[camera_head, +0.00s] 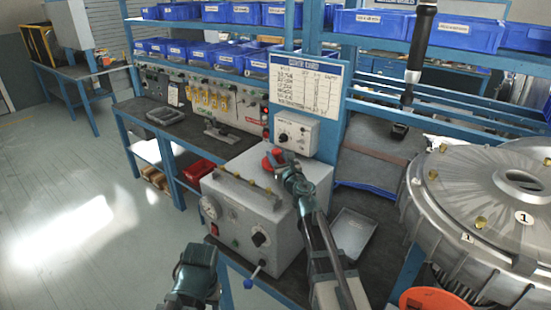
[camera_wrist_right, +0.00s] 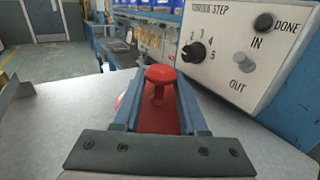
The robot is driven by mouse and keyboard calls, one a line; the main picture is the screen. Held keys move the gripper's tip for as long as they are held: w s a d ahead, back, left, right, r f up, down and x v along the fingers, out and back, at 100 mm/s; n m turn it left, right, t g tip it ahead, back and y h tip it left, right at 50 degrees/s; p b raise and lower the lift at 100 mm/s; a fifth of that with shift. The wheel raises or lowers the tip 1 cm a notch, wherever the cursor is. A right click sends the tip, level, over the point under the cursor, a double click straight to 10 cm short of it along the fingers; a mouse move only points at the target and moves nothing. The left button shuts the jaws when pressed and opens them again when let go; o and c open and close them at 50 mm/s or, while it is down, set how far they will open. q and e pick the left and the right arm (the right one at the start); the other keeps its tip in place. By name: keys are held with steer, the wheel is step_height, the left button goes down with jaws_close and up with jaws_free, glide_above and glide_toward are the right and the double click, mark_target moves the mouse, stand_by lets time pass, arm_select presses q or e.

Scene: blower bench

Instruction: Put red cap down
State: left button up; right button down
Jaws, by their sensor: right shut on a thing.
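The red cap (camera_head: 267,161) is at the back of the top of the white machine box (camera_head: 240,218). My right gripper (camera_head: 277,163) is shut on it. In the right wrist view the cap's round knob (camera_wrist_right: 160,74) stands between the two finger tips, and its wide red disc (camera_wrist_right: 155,118) shows below, partly hidden by the fingers. The cap looks upright and at or just above the light grey top (camera_wrist_right: 250,135); I cannot tell if it touches. My left gripper (camera_head: 190,290) is low in the head view, away from the cap, its fingers not clearly shown.
A torque step panel (camera_head: 297,133) stands close behind the cap. The box top has a handle bar (camera_head: 243,188) along its front. A grey tray (camera_head: 353,232) lies to the right on the bench. A large metal housing (camera_head: 485,205) and an orange ring (camera_head: 432,299) are further right.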

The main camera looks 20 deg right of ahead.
steer(key=shift+f+b, duration=0.4)
steer(key=shift+c, duration=2.2)
jaws_free()
steer(key=shift+r, duration=0.1)
steer(key=shift+r+p, duration=0.15)
steer(key=shift+p, duration=0.15)
steer(key=shift+r, duration=0.25)
steer(key=s, duration=0.8)
steer(key=s+d, duration=0.1)
steer(key=s, duration=0.3)
steer(key=shift+f, duration=0.1)
